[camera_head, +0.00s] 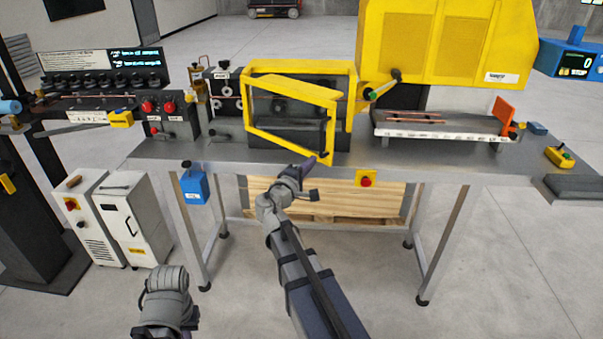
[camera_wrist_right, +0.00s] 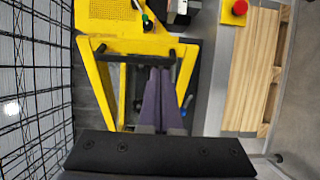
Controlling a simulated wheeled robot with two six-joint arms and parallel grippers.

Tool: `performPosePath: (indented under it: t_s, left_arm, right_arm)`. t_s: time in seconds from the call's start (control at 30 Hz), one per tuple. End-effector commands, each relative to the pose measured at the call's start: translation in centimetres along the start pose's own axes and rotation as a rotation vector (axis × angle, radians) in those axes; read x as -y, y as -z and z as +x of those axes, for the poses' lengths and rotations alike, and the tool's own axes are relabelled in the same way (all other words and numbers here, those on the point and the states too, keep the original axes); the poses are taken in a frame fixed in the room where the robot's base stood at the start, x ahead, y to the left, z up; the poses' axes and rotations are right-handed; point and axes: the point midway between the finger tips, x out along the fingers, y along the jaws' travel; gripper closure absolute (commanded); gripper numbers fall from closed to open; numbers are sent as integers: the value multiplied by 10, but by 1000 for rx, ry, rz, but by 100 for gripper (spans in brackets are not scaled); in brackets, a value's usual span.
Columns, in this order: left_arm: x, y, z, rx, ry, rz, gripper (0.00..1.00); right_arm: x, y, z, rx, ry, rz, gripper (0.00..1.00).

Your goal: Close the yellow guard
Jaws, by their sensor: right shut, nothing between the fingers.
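The yellow guard (camera_head: 290,92) is an open-sided frame on the machine in the middle of the bench. Its front door frame (camera_head: 285,150) stands swung out toward me, apart from the yellow housing frame behind it. A dark handle (camera_head: 325,126) is on the door's free right side; in the right wrist view a black bar (camera_wrist_right: 115,58) crosses the guard's yellow frame (camera_wrist_right: 97,85). My right gripper (camera_head: 312,161) is shut and empty at the door's lower edge. Its purple fingers (camera_wrist_right: 160,75) overlap the bar in the wrist view; contact is unclear.
A yellow machine cover (camera_head: 445,45) stands right of the guard, with a tray of copper tubes (camera_head: 430,118) below. A red stop button (camera_head: 366,181) is on the bench's front edge. A blue box (camera_head: 194,188) hangs at the front left. A wire fence (camera_wrist_right: 35,80) shows in the wrist view.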

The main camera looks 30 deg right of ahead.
Motion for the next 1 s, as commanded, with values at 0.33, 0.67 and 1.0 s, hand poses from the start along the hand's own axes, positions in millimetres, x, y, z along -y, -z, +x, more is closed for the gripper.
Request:
performPosePath:
  t_s: [0.33,0.67,1.0]
  left_arm:
    - [0,0,0,0,0,0,100]
    - [0,0,0,0,0,0,100]
    - [0,0,0,0,0,0,100]
  right_arm:
    - [0,0,34,0,0,0,100]
    - [0,0,36,-1,0,0,100]
    - [0,-12,61,-53,0,-1,100]
